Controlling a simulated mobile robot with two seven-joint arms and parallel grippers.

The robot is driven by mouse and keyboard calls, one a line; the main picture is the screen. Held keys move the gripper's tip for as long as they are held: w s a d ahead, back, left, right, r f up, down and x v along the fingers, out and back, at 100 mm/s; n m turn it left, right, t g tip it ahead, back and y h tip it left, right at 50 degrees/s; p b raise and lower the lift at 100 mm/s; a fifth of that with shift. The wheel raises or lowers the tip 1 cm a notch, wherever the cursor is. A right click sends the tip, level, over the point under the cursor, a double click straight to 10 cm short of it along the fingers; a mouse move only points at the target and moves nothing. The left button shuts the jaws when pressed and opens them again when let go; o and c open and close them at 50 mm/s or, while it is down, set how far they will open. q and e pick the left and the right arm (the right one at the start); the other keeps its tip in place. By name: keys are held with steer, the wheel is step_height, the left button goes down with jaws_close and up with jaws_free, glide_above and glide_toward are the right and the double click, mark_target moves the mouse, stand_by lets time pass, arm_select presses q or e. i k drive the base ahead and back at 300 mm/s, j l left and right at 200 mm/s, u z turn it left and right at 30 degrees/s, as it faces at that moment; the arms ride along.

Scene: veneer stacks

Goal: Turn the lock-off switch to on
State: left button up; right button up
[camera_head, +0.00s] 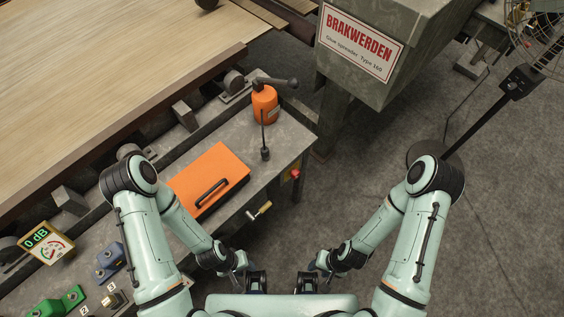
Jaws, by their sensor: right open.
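A small red knob on a yellow backing (295,174), which looks like the lock-off switch, is on the right side face of the grey bench (285,150). Its turned position is too small to read. My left gripper (257,283) is at the bottom middle, in front of the bench and well below the knob in the picture. My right gripper (307,283) is beside it, to the right, open and apart from the knob. Both grippers look dark and are seen from above. Whether the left jaws are open is not clear.
A handle with a pale yellow grip (259,211) sticks out of the bench front. An orange panel (208,181) and orange canister (265,103) are on top. The glue spreader (375,45) stands behind; a fan stand (480,118) is right. Floor between is clear.

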mark_target(295, 174)
steer(key=k, duration=1)
